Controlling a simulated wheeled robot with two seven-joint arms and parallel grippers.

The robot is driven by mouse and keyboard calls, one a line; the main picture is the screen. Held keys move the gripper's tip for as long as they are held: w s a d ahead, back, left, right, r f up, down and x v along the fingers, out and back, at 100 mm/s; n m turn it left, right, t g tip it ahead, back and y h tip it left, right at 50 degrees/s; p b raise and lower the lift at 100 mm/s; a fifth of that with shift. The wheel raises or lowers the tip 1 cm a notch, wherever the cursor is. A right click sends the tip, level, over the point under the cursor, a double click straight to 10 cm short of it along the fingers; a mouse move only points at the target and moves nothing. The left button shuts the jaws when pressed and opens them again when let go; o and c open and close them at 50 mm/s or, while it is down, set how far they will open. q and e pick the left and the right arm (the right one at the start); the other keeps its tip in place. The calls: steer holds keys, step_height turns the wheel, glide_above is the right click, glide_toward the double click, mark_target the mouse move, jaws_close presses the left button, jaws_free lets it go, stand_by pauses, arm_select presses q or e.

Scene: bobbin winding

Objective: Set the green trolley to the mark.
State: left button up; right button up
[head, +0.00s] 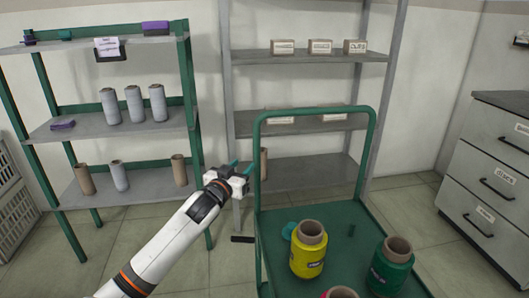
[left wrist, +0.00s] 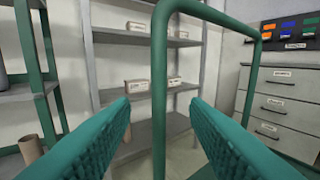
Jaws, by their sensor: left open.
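The green trolley (head: 342,222) stands right of centre in the head view, with a flat deck and an upright hoop handle (head: 318,111). On its deck stand a yellow bobbin (head: 308,262), a green bobbin (head: 390,272) and a red one (head: 340,293) cut off by the lower edge. My left gripper (head: 243,171) is open beside the handle's left post. In the left wrist view the post (left wrist: 160,100) shows between the open fingertips (left wrist: 162,103); I cannot tell whether they touch it. The mark is not recognisable. My right gripper is not in view.
A green-framed shelf (head: 75,128) with grey and brown spools stands at the left. A grey shelf (head: 305,57) with labelled boxes stands behind the trolley. A drawer cabinet (head: 487,165) is at the right. Tiled floor (head: 412,195) shows free between cabinet and trolley.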

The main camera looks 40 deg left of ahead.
mark_target(255, 152)
arm_select(q)
steer(key=b+x, duration=0.1)
steer(key=x, duration=0.9)
steer(key=shift+w+a, duration=0.15)
steer(key=shift+w, duration=0.35)
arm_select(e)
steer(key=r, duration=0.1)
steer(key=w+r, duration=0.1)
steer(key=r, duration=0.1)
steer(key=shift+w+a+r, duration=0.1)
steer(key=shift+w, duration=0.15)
arm_select(q)
steer(key=shift+c, duration=0.4)
steer(key=shift+f, duration=0.1)
jaws_close()
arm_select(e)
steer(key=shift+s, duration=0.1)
